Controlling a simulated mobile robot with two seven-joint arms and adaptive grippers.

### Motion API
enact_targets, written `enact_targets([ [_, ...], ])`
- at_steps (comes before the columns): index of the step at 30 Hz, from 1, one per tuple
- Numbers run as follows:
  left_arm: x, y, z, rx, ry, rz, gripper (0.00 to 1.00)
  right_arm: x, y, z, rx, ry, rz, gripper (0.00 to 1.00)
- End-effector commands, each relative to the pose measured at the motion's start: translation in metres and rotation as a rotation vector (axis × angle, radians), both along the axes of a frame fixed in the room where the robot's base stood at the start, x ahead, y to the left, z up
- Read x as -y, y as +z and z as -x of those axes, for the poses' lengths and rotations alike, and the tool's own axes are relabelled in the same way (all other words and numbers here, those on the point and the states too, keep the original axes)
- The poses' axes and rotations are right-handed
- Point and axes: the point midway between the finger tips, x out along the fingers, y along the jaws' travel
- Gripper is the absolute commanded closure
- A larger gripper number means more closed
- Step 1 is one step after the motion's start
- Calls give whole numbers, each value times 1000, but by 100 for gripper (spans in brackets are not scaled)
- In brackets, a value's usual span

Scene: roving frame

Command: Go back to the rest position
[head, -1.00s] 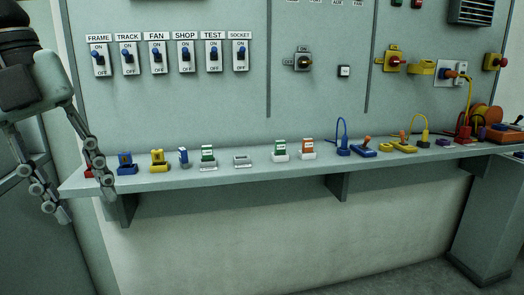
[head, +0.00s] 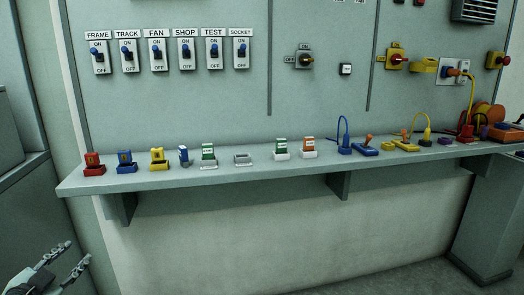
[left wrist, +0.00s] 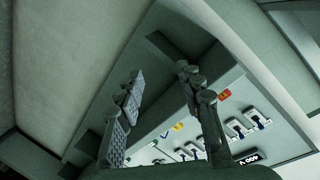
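My left gripper (head: 66,262) is low at the bottom left of the head view, below and in front of the shelf's left end. Its two fingers are apart with nothing between them. In the left wrist view the open fingers (left wrist: 165,95) also show with a gap between them, with the shelf and switch panel beyond. My right gripper is in neither view.
A long shelf (head: 220,170) runs along the wall with several padlocks, tags and plugs on it, including a red block (head: 94,165) at its left end. Labelled switches (head: 157,54) are above. The floor (head: 400,280) below looks clear.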

Motion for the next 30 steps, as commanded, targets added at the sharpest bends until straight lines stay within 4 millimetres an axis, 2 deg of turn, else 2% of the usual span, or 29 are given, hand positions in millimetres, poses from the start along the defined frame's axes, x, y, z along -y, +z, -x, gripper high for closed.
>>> enact_targets([
  [1, 0, -38, 15, -67, 66, 45, 63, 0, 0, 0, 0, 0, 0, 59],
  [3, 2, -87, 37, -171, 149, 90, 63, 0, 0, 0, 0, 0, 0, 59],
  [5, 10, -127, 58, -265, 208, 128, 63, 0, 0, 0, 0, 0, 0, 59],
  [6, 17, -152, 74, -330, 244, 151, 63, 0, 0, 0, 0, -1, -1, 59],
  [9, 44, -211, 116, -497, 313, 212, 63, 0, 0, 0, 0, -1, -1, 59],
  [12, 81, -259, 159, -667, 354, 269, 63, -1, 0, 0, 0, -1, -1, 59],
  [15, 120, -293, 197, -814, 370, 319, 63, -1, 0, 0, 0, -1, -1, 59],
  [18, 152, -313, 227, -928, 371, 357, 63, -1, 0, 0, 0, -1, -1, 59],
  [21, 173, -323, 245, -1000, 366, 377, 63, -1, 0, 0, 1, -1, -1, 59],
  [24, 183, -327, 253, -1031, 363, 387, 63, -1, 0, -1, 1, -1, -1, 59],
  [30, 183, -327, 253, -1031, 363, 387, 63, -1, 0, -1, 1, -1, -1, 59],
])
